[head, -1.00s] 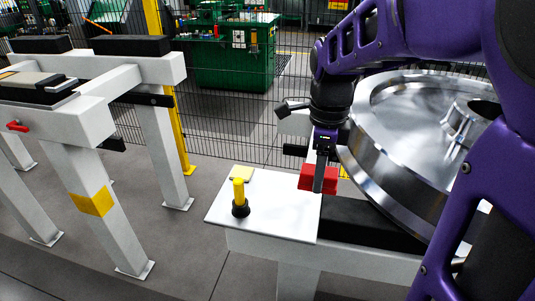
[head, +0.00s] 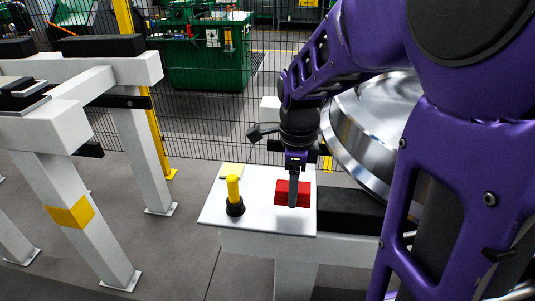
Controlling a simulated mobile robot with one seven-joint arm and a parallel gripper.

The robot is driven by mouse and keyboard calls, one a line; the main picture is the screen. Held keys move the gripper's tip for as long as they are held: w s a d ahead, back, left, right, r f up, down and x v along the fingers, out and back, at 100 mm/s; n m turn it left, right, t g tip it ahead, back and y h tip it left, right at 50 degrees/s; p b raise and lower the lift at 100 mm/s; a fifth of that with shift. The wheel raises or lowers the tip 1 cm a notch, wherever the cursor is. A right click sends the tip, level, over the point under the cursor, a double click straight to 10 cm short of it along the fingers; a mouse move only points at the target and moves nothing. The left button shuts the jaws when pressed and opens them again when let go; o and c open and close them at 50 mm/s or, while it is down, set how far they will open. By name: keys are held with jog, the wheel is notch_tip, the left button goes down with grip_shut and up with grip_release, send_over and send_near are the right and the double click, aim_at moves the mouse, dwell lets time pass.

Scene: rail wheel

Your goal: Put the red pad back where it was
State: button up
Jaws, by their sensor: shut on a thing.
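The red pad (head: 283,192) is at the right part of the white plate (head: 262,219) on the stand. My gripper (head: 292,200) points down at the pad and is shut on it, with a dark finger in front of its near face. Whether the pad touches the plate or hangs just above it, I cannot tell. The pad's middle is partly hidden by the finger.
A yellow-handled tool with a black base (head: 234,196) stands upright left of the pad. The large steel wheel (head: 368,125) and a black support block (head: 350,213) are close on the right. A mesh fence (head: 200,140) runs behind.

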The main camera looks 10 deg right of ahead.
jog(key=shift+f+b, duration=0.35)
jog(key=shift+f, duration=1.6)
jog(key=shift+f, duration=0.1)
jog(key=shift+f, duration=0.15)
jog(key=o, duration=1.3)
notch_tip(320, 180, up, 12)
jog(key=p, duration=0.3)
jog(key=shift+r, duration=0.25)
jog(key=shift+a, duration=0.1)
